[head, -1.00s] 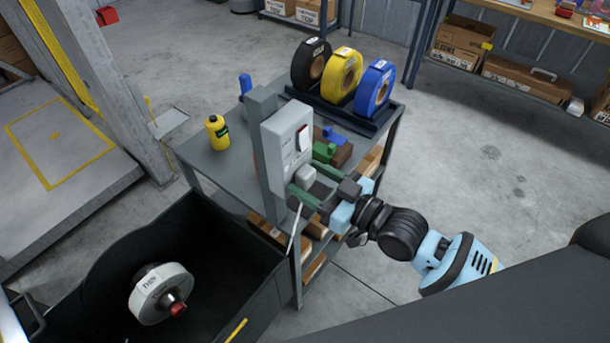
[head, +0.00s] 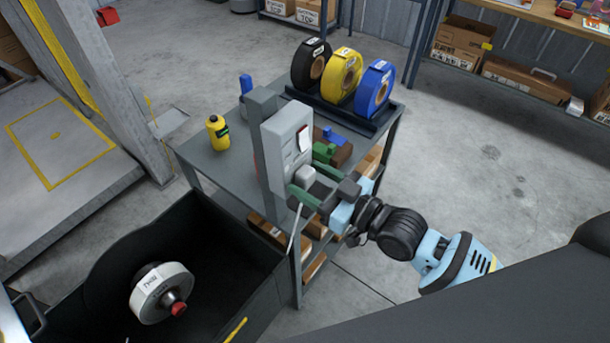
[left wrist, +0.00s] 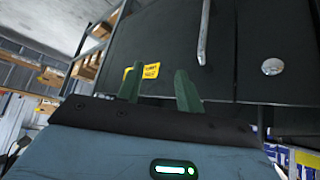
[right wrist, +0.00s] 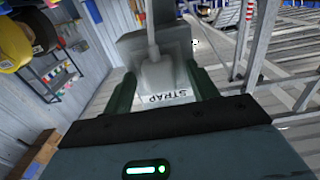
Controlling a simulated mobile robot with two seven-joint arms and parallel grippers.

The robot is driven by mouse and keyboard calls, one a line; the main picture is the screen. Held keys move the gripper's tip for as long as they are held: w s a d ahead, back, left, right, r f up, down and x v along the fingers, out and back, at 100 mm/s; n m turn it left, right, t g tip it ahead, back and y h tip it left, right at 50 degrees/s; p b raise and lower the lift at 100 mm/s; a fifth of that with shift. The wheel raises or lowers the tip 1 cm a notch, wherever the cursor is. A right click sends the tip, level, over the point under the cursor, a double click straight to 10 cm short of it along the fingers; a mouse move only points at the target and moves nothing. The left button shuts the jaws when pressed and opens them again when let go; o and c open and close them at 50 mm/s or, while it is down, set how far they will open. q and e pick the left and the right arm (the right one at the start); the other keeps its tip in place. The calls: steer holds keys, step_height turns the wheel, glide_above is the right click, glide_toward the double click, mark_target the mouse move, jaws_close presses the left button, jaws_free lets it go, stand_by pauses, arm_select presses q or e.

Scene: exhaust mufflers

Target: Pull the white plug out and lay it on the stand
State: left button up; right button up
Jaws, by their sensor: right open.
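The white plug (head: 305,175) is at the lower front of a grey box (head: 282,145) on an upright post. In the right wrist view the pale plug (right wrist: 165,72), with its cord, lies between the green fingers. My right gripper (head: 318,186) is open around it; whether a finger touches it I cannot tell. The stand seems to be the brown block (head: 342,157) behind the box, with a green plug (head: 323,152) and a blue plug (head: 333,136) on it. My left gripper (left wrist: 158,88) is open and empty in the left wrist view, facing a dark panel.
The grey cart (head: 203,161) carries a yellow bottle (head: 217,134), a blue bottle (head: 246,86) and black, yellow and blue reels (head: 375,90) at the back. A black bin (head: 225,240) at lower left holds a white-rimmed reel (head: 160,292). Floor to the right is clear.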

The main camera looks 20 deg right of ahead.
arm_select(q)
steer(key=shift+w+r, duration=0.1)
steer(key=shift+r, duration=0.1)
stand_by(0.4)
